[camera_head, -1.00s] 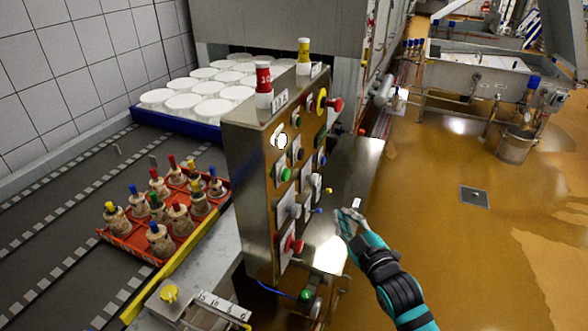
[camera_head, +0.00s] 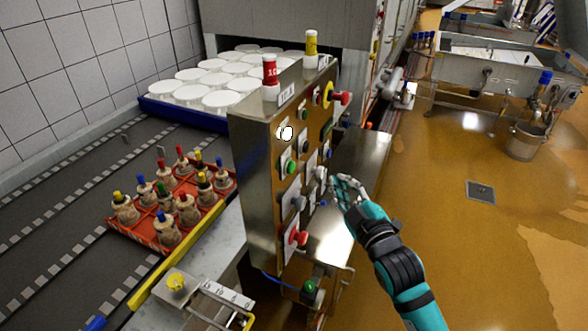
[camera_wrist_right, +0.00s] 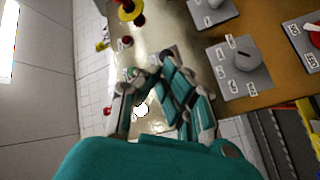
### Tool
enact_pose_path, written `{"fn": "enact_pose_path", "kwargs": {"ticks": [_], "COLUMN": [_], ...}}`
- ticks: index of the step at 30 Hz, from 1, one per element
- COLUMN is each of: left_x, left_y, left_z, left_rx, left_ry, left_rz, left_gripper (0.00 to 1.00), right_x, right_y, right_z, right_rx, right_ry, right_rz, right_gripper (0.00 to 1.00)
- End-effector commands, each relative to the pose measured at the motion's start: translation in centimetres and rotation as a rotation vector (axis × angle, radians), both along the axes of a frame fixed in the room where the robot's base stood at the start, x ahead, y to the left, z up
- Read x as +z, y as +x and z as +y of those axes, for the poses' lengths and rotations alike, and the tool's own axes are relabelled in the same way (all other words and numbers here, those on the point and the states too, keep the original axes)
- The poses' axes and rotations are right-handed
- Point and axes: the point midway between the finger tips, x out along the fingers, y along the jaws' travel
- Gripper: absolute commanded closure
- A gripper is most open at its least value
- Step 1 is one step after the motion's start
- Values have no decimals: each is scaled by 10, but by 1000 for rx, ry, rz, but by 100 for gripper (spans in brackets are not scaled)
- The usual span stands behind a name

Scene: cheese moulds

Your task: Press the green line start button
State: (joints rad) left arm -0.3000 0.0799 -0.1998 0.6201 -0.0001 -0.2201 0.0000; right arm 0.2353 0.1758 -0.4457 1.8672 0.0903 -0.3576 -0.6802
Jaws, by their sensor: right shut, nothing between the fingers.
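A steel control box (camera_head: 258,190) carries a panel with several buttons and knobs. One green button (camera_head: 291,167) is on the left part of its face, and a darker green one (camera_head: 327,133) is higher up. Another green button (camera_head: 309,286) is on a small unit below the box. I cannot read which is line start. My right gripper (camera_head: 336,187) is shut and empty, close in front of the panel's right side. My left gripper is not in view.
A red mushroom button (camera_head: 298,238) and a yellow-ringed red one (camera_head: 340,97) stick out of the panel. Left of the box are a conveyor (camera_head: 60,235), a red crate (camera_head: 150,250) of stamps and a blue tray (camera_head: 180,117) of white moulds.

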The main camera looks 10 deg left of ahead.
Motion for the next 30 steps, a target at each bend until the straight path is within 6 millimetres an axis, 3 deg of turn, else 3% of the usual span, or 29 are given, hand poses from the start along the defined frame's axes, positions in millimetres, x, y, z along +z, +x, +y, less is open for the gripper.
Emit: {"fn": "enact_pose_path", "kwargs": {"ticks": [9, 15, 30], "left_x": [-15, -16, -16], "left_y": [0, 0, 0], "left_z": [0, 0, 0], "left_rx": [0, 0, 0], "left_ry": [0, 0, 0], "left_rz": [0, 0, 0], "left_gripper": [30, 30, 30], "right_x": [-1, 0, 0], "right_y": [14, 20, 21], "right_z": [45, 61, 67], "right_rx": [2, 2, 1], "right_ry": [3, 2, 1], "right_rz": [-1, 1, 0], "right_gripper": [100, 100, 100]}}
